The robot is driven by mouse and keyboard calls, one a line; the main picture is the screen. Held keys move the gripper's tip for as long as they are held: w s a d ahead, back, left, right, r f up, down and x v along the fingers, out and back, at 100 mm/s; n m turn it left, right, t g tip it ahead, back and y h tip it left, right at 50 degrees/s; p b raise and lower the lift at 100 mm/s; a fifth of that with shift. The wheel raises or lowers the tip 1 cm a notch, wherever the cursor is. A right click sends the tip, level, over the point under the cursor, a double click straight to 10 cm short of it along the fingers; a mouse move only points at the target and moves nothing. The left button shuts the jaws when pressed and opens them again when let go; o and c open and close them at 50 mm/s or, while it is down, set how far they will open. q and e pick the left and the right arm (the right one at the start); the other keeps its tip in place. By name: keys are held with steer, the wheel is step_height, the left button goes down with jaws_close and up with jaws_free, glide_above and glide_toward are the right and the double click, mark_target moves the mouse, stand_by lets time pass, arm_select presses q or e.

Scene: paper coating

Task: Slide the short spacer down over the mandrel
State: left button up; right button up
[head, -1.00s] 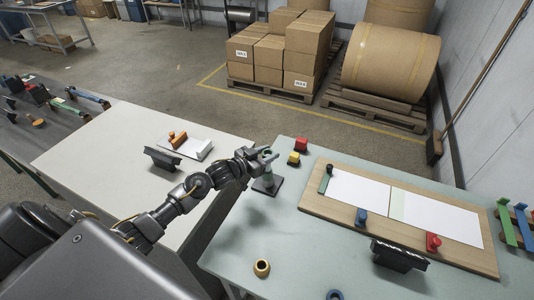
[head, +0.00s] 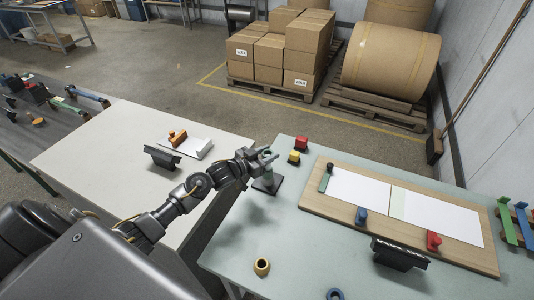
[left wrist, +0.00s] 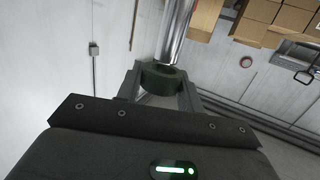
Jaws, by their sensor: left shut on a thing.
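The short spacer, a dark green ring (left wrist: 160,78), sits between the two fingers of my left gripper (head: 267,156) in the left wrist view. My left gripper is shut on it. The mandrel, a shiny silver rod (left wrist: 174,35), meets the ring at its end; I cannot tell whether the ring is around the rod or just over its tip. In the head view the mandrel's dark base (head: 268,186) stands on the pale green table (head: 225,262), right below the gripper. The gripper hides the mandrel's top there. My right gripper is not in view.
Red (head: 301,143) and yellow (head: 294,157) blocks stand close behind the mandrel. A wooden board (head: 400,252) with white sheets lies to the right.

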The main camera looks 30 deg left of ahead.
arm_select(q)
steer(key=shift+f+b, duration=1.1)
steer(key=shift+f, duration=0.5)
steer(key=o, duration=1)
steer(key=shift+o, duration=0.2)
steer(key=shift+s, duration=0.1)
steer(key=b+v, duration=0.2)
steer(key=v, duration=0.8)
steer(key=shift+s+b, duration=0.3)
steer(key=shift+b, duration=0.05)
steer(key=shift+a+r, duration=0.1)
